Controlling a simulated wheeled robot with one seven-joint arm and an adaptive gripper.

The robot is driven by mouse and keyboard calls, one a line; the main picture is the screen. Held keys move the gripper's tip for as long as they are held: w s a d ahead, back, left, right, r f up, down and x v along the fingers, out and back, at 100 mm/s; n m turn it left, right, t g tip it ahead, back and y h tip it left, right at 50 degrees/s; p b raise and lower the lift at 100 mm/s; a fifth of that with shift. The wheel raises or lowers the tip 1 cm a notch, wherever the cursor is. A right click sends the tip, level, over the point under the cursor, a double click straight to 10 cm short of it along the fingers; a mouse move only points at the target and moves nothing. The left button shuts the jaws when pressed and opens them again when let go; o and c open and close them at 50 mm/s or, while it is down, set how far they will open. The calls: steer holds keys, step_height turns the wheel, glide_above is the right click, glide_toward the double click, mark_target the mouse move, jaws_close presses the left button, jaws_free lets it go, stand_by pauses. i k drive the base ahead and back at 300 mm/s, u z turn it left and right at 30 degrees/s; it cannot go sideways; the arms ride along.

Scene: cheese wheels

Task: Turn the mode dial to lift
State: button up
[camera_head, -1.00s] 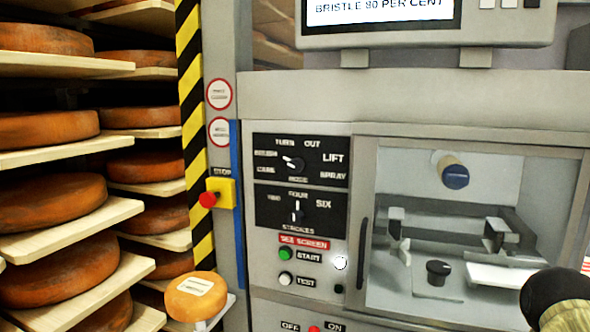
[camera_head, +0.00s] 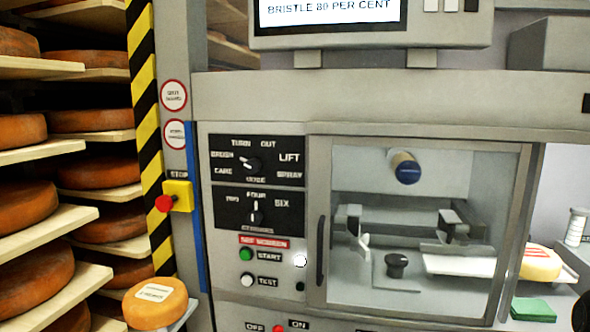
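The mode dial (camera_head: 254,164) is a small black knob on the upper black panel (camera_head: 284,178) of the grey machine. Labels around it read care, brush, turn, out, lift and spray. Its white mark points up and left, toward brush. The lift label is to the right of the dial. Nothing touches the dial.
Below is a strokes dial (camera_head: 256,217), then a green start button (camera_head: 246,254) and a white test button (camera_head: 247,281). A red stop button (camera_head: 165,203) is to the left. A glazed door (camera_head: 320,250) is right. Shelves of cheese wheels (camera_head: 30,295) stand at the left.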

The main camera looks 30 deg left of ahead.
mark_target(253, 165)
steer(key=u, duration=1.05)
